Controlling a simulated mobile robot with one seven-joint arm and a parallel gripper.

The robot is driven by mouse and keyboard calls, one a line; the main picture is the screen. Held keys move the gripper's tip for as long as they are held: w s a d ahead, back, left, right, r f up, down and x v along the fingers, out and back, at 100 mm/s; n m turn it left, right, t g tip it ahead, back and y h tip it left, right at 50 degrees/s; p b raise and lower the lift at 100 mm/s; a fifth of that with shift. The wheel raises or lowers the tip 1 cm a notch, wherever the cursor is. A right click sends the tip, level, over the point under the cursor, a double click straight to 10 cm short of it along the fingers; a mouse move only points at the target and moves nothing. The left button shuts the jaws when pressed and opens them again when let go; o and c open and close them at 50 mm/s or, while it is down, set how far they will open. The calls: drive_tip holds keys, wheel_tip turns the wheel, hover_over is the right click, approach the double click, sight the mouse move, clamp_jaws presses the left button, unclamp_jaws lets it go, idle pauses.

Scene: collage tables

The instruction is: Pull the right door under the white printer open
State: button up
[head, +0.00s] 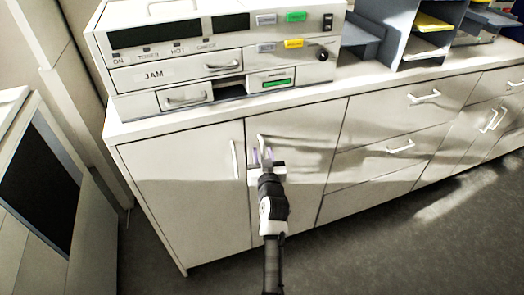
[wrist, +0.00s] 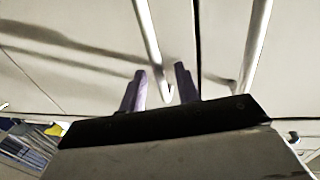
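The white printer (head: 185,74) stands on a low white cabinet. Under it are a left door (head: 180,185) and a right door (head: 305,145), both looking shut. The right door's upright bar handle (head: 261,141) is near its left edge, partly hidden by my gripper (head: 262,158). In the wrist view, my gripper (wrist: 160,88) has its two purple fingers apart, with one end of this handle (wrist: 150,45) between them. I see a gap on each side of the bar, so it does not look clamped. The left door's handle (wrist: 257,45) is outside the fingers, to the right.
The left door's handle also shows in the head view (head: 234,160). Drawers with bar handles (head: 400,146) continue to the right. Grey shelf trays (head: 405,35) stand on the counter. A dark-fronted unit (head: 45,185) is at the left. Grey floor (head: 390,245) in front is clear.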

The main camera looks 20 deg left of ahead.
clamp_jaws()
drive_tip(key=shift+s, duration=0.1)
idle(0.3)
